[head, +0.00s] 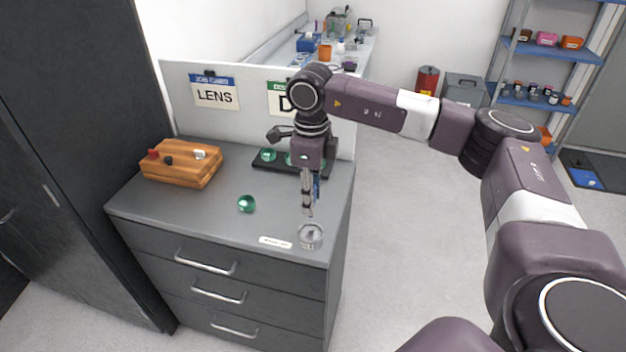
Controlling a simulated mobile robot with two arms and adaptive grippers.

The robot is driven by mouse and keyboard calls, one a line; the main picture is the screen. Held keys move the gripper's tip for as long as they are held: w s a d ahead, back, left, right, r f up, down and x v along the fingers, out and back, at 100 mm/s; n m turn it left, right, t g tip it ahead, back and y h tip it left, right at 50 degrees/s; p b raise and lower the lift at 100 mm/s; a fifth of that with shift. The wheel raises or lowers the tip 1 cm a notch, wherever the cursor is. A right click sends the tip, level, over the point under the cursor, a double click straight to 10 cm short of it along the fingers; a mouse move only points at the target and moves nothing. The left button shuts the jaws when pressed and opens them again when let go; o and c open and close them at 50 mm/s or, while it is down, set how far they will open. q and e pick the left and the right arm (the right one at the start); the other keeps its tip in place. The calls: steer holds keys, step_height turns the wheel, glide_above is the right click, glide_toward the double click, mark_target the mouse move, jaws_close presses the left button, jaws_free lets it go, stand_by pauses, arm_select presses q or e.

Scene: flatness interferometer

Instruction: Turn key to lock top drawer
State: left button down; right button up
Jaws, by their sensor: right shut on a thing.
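My right gripper (308,211) points down over the front right corner of the grey drawer cabinet (230,215). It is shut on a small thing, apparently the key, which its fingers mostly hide. A bit of blue (317,187) shows beside the fingers. Just below the fingertips is a round silver piece (310,236), perhaps the lock; I cannot tell whether the key is in it. The top drawer (208,262) looks closed, its bar handle facing front. My left gripper is not in view.
On the cabinet top are a wooden block (182,165) with small knobs, a green glass disc (246,204), a black tray (262,168) with green discs and a white label (275,242). A panel with a LENS sign (215,95) stands behind. Floor right of the cabinet is free.

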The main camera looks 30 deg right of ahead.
steer(key=shift+w+a+f+b, duration=0.25)
steer(key=shift+f+b, duration=0.1)
steer(key=shift+f, duration=0.2)
steer(key=shift+d+f+b, duration=0.15)
steer(key=shift+f+b, duration=0.15)
steer(key=shift+f, duration=0.15)
steer(key=shift+s+f+b, duration=0.15)
steer(key=shift+f+b, duration=0.3)
steer(key=shift+f, duration=0.5)
steer(key=shift+f+b, duration=0.65)
steer(key=shift+f, duration=0.15)
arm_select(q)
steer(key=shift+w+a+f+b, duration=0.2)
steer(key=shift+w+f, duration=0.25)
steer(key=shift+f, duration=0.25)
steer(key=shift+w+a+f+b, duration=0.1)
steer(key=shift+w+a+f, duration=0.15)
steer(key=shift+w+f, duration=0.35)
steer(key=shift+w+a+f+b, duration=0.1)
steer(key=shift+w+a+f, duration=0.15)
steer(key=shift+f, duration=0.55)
arm_select(e)
steer(key=shift+f, duration=0.5)
